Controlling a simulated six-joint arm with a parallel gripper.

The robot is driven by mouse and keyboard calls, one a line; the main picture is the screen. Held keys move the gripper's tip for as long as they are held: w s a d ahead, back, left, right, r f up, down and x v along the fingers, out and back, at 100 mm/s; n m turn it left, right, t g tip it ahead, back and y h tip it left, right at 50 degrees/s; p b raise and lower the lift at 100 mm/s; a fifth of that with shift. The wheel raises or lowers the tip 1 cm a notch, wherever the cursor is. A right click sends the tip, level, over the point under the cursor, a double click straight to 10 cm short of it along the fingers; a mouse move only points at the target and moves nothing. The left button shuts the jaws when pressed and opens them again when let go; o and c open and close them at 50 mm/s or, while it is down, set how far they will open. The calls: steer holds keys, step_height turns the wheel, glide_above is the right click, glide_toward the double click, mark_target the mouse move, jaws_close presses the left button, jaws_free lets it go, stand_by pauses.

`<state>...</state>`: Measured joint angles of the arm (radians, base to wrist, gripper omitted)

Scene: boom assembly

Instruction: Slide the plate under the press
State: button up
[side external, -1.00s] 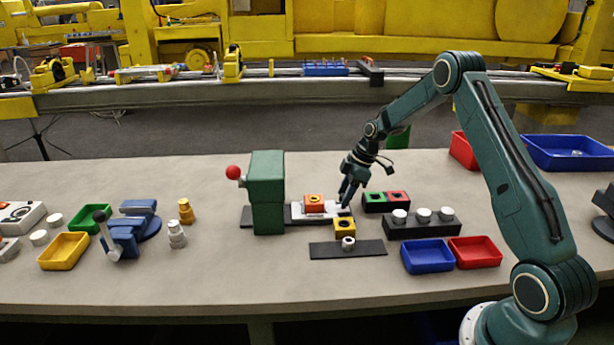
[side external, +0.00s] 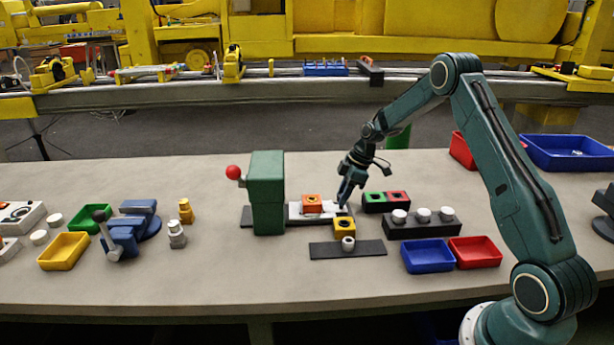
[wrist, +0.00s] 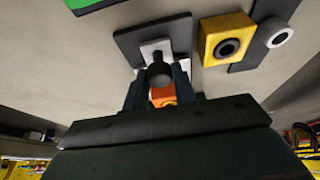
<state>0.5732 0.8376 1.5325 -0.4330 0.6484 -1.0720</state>
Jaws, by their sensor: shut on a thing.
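The white plate (side external: 296,212) lies on a dark base strip (side external: 247,217) and carries an orange block (side external: 312,203) with a hole in its top. The green press (side external: 267,192) with a red ball handle (side external: 233,172) stands at the plate's left end. My gripper (side external: 344,204) is at the plate's right end, shut on it, seemingly by a dark knob (wrist: 160,75) that shows between the fingers in the wrist view. The plate (wrist: 157,48) and part of the orange block (wrist: 163,96) also show there. The plate's left end meets the press; how far under it reaches is hidden.
A yellow block (side external: 344,227) sits close in front of the base strip, by a grey ring (side external: 348,243) on a dark strip (side external: 325,250). Green (side external: 374,197) and red (side external: 397,197) blocks stand right of my gripper. A blue vise (side external: 128,230) is left of the press.

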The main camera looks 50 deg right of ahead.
glide_above(294, 210)
steer(key=s+d, duration=0.1)
steer(key=shift+s+d, duration=0.15)
stand_by(1.8)
steer(key=o, duration=0.9)
steer(key=shift+r, duration=0.1)
step_height(294, 210, up, 8)
steer(key=shift+f, duration=0.1)
stand_by(0.5)
steer(key=shift+s, duration=0.1)
